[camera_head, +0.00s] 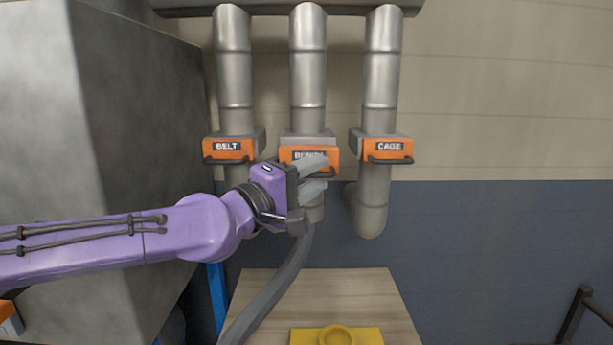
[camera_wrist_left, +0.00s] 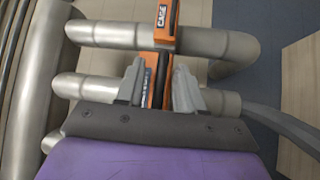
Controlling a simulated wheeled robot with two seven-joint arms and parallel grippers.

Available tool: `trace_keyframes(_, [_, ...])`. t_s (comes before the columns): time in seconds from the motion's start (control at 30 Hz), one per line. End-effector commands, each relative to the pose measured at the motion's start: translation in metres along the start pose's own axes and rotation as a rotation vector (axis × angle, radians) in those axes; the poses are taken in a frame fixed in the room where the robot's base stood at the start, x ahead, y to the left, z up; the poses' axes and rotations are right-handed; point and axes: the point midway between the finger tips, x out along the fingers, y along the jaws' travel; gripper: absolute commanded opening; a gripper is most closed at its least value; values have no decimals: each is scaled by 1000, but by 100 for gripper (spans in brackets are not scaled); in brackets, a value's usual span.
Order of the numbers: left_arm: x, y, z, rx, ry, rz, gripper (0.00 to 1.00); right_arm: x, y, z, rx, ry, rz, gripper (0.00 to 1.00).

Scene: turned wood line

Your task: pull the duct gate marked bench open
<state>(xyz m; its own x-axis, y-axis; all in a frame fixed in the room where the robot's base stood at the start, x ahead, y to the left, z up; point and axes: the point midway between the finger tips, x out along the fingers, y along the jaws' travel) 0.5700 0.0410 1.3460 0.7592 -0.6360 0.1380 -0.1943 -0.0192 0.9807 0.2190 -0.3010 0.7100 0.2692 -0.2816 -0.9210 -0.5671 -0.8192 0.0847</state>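The duct gate marked bench (camera_head: 289,154) is an orange plate on the middle of three grey vertical pipes, and its label is partly covered by my gripper. It sits about as far out as the gates on either side. My left gripper (camera_head: 318,177) is in front of it, with fingers pointing at its dark handle (camera_head: 331,172). In the left wrist view the two fingers (camera_wrist_left: 160,88) stand apart, with the handle and a strip of the orange plate between them. A gap shows beside the handle; contact is not clear. My right gripper is in neither view.
The belt gate (camera_head: 228,150) is to the left and the cage gate (camera_head: 388,150) to the right. A large grey metal body (camera_head: 130,130) fills the left. A grey hose (camera_head: 272,290) hangs below. A wooden top (camera_head: 385,300) with a yellow piece (camera_head: 362,337) is below.

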Motion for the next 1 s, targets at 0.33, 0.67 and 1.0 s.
trace_keyframes(0.33, [-8,-1,-2,0,3,1,36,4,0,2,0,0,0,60])
trace_keyframes(0.67, [-80,0,2,2,0,5,36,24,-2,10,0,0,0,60])
trace_keyframes(1.0, [-106,1,2,1,-1,0,36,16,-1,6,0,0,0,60])
